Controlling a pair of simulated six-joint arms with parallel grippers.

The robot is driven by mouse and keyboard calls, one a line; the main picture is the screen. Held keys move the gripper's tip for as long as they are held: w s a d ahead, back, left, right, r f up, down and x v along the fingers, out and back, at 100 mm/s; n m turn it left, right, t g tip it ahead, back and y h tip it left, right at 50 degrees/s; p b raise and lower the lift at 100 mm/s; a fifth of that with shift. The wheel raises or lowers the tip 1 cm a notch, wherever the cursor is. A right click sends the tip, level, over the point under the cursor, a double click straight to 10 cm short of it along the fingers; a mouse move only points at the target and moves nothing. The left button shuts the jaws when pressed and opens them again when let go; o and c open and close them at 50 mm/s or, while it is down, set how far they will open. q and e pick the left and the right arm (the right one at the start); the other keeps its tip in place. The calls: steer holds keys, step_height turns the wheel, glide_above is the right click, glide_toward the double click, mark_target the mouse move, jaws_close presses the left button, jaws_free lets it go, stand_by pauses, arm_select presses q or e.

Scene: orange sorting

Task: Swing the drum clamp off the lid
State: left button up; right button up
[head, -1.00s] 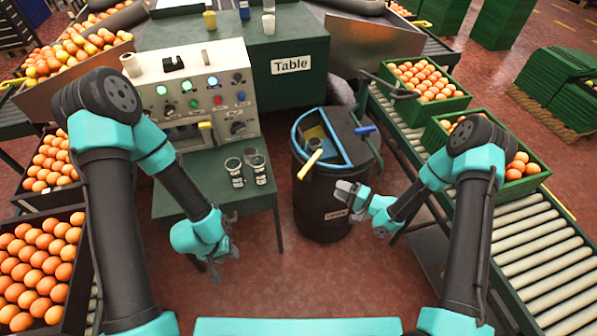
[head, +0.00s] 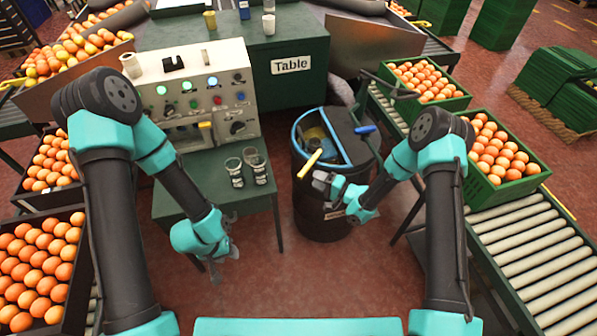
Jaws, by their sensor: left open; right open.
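The black drum (head: 308,212) stands on the floor right of the small green table. Its lid (head: 342,124) is dark with a blue rim and a half-round opening. A yellow-handled lever (head: 310,163) sticks out over the drum's near left edge. A bar with a blue grip (head: 365,130) sits at the lid's right side. I cannot tell which of these is the clamp. My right gripper (head: 320,181) is open and empty in front of the drum, just below and right of the yellow handle. My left gripper (head: 226,268) is open and empty, low in front of the small table.
A roller conveyor (head: 525,255) with green orange crates (head: 503,178) lies right. Crates of oranges (head: 38,262) stand left. The floor between my arms is clear.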

mark_target(305, 174)
steer(key=x, duration=0.8)
steer(key=shift+w+a, duration=0.1)
steer(key=shift+a, duration=0.05)
steer(key=shift+c, duration=0.2)
jaws_close()
